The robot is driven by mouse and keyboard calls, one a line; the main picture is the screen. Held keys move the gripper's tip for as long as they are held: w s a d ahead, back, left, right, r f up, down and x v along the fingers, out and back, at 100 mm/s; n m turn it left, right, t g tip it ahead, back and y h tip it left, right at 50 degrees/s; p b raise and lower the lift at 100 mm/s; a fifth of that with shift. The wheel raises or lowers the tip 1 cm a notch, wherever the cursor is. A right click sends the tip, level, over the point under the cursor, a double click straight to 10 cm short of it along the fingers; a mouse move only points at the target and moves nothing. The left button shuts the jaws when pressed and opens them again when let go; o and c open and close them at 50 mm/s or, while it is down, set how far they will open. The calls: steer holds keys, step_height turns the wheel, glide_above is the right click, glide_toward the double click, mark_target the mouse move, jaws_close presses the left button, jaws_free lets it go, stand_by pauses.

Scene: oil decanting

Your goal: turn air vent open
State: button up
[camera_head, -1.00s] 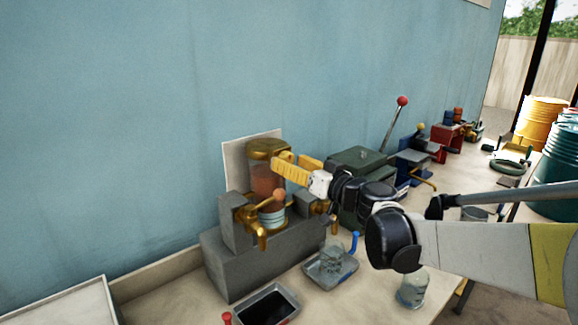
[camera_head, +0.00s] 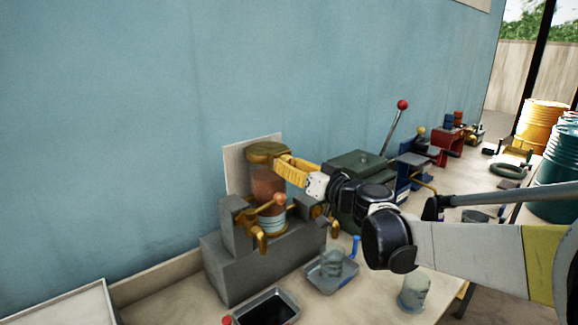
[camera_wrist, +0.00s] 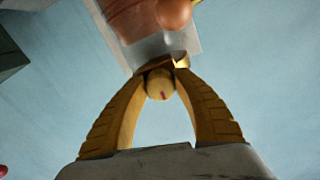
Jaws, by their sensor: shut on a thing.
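The decanting vessel is a glass cylinder (camera_head: 268,184) of orange-brown liquid with a brass cap (camera_head: 265,151), standing in a grey stand (camera_head: 243,262). My gripper (camera_head: 281,163) reaches the cap from the right, yellow fingers at its edge. In the wrist view, the gripper (camera_wrist: 161,68) is shut around a small round cream vent knob (camera_wrist: 160,85) with a red mark. The knob is hidden in the head view. Whether the vent is open cannot be told.
Brass taps sit on the stand, with an orange ball-ended lever (camera_head: 277,200) in front. A dark tray (camera_head: 267,308), a tray with a jar (camera_head: 332,265) and another glass jar (camera_head: 415,293) stand on the bench. A green box (camera_head: 358,160) is behind my arm.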

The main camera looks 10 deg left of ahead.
steer(key=m+p, duration=0.1)
steer(key=m, duration=0.3)
steer(key=shift+r, duration=0.1)
steer(key=m+p, duration=0.1)
steer(key=m, duration=0.3)
steer(key=shift+s+a, duration=0.1)
steer(key=m, duration=0.5)
steer(key=shift+p, duration=0.3)
steer(key=shift+r+m, duration=0.1)
steer(key=shift+m, duration=2.2)
steer(key=o, duration=1.2)
